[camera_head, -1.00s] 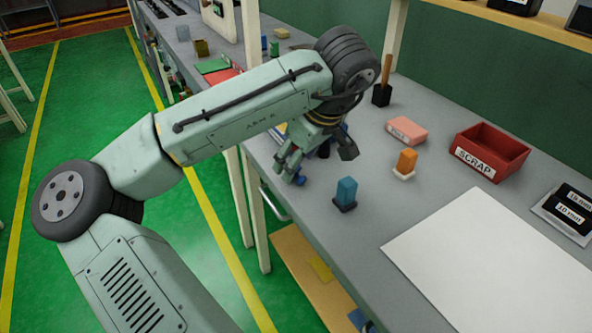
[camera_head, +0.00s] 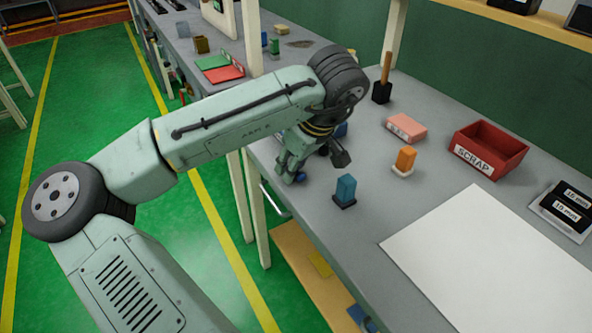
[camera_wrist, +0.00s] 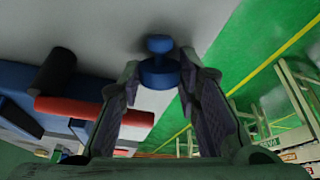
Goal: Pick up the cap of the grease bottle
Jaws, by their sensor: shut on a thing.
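A small round blue cap (camera_wrist: 160,74) sits between my fingertips in the wrist view, with a narrower blue knob (camera_wrist: 159,43) at its far end. My gripper (camera_wrist: 158,85) is shut on the cap. In the head view my gripper (camera_head: 290,173) points down near the front edge of the grey bench, and a bit of blue (camera_head: 299,177) shows at its fingertips. I cannot tell whether the cap touches the bench. No grease bottle can be made out for sure.
A blue block on a dark base (camera_head: 345,190), an orange one on a white base (camera_head: 404,161), a pink block (camera_head: 406,127) and a red SCRAP bin (camera_head: 487,149) stand to the right. A red bar (camera_wrist: 95,110) lies left of my fingers. A white sheet (camera_head: 490,265) covers the bench front.

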